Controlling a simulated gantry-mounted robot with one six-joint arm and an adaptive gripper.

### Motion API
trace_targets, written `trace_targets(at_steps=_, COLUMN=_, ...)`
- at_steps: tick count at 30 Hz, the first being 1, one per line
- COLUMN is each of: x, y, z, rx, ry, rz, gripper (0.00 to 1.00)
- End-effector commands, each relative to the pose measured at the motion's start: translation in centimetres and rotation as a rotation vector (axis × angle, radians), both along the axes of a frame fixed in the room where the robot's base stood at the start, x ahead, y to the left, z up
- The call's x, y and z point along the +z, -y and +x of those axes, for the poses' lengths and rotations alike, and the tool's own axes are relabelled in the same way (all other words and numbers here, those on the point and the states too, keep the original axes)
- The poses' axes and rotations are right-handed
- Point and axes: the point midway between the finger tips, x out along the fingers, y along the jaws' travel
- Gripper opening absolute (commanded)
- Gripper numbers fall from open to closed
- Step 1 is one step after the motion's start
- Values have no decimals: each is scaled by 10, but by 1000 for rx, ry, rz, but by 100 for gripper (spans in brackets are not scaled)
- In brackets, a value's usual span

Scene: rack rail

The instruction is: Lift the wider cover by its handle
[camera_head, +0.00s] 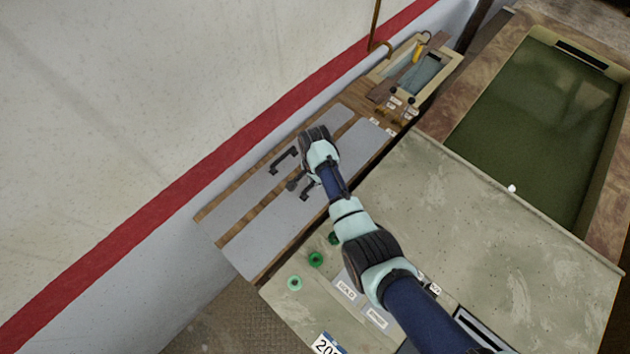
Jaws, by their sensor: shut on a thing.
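Two flat grey covers lie side by side on a wooden frame along the wall. The near cover (262,243), which looks the wider of the two, bears a dark bracket handle (309,192). The other cover (240,202) lies nearer the wall and has its own dark handle (284,160), which is free. My gripper (295,184) is at the near cover's handle, shut on it; my wrist partly hides the fingers. I cannot tell whether the near cover is raised off the frame.
A wooden frame strip (240,228) runs between the covers. A cream tray (431,77) with small items stands at the far end. A pale counter (460,215) with green rings (316,259) and labels lies to the right, beside a green basin (545,120). The wall is close on the left.

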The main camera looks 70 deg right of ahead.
Motion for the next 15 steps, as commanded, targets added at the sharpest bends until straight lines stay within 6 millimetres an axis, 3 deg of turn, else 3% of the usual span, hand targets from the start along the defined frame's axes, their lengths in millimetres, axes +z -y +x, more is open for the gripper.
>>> trace_targets(at_steps=1, x=12, y=0, z=0, rx=0, ry=1, rz=-1, gripper=0)
trace_targets(at_steps=15, x=51, y=0, z=0, rx=0, ry=1, rz=-1, gripper=0)
